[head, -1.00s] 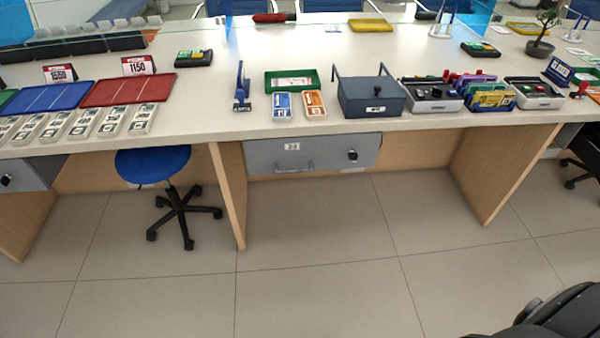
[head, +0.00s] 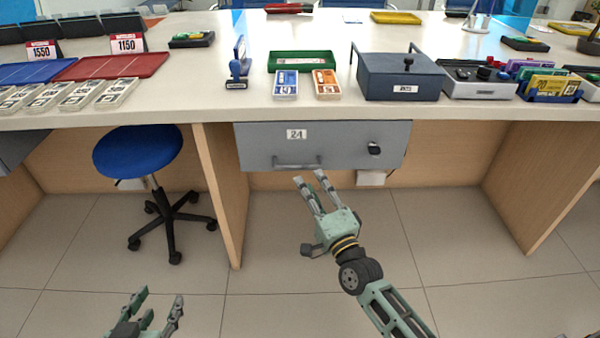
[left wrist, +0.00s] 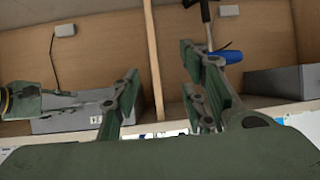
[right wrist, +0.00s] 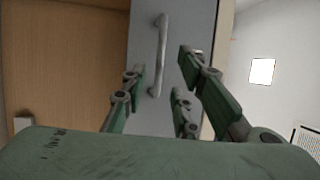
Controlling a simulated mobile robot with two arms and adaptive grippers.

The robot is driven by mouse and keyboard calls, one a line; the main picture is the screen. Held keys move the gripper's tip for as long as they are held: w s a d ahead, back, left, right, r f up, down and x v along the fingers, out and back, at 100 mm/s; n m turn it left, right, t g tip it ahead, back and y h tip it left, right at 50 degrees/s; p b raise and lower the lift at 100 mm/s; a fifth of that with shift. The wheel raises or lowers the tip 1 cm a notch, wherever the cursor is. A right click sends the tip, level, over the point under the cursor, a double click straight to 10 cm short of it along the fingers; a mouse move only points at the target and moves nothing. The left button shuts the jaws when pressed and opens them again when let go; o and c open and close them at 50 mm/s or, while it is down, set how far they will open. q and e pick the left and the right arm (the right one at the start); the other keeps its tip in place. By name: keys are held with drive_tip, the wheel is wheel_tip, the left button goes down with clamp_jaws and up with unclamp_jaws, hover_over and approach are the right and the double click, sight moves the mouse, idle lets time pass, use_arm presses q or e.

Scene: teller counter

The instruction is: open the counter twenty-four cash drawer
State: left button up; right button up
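The grey cash drawer (head: 335,146) labelled 24 (head: 297,134) sits under the counter and looks closed. Its bar handle (head: 297,164) is at the lower left of the front, and a black lock knob (head: 374,149) is at the right. My right gripper (head: 310,178) is open and empty, just in front of and below the handle. In the right wrist view, the handle (right wrist: 158,55) stands upright in the picture, ahead of the open fingers (right wrist: 162,70) and apart from them. My left gripper (head: 160,298) is open and empty, low over the floor left of the drawer.
A blue stool (head: 138,152) stands left of the wooden side panel (head: 217,190). The countertop (head: 200,105) above holds a dark box (head: 400,78), a green tray (head: 303,62) and card stacks. The floor before the drawer is clear.

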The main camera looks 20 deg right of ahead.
sight(299, 167)
drive_tip(key=b+x, duration=0.1)
drive_tip(key=x, duration=0.6)
drive_tip(key=shift+w, duration=0.2)
use_arm(q)
drive_tip(key=w+d+r+t+h, duration=0.1)
drive_tip(key=w+r+t, duration=0.2)
drive_tip(key=r, duration=0.3)
drive_tip(key=shift+d+r+t, duration=0.35)
drive_tip(key=shift+r+t, duration=0.05)
drive_tip(key=shift+t, duration=0.1)
use_arm(e)
drive_tip(key=shift+c, duration=0.4)
clamp_jaws()
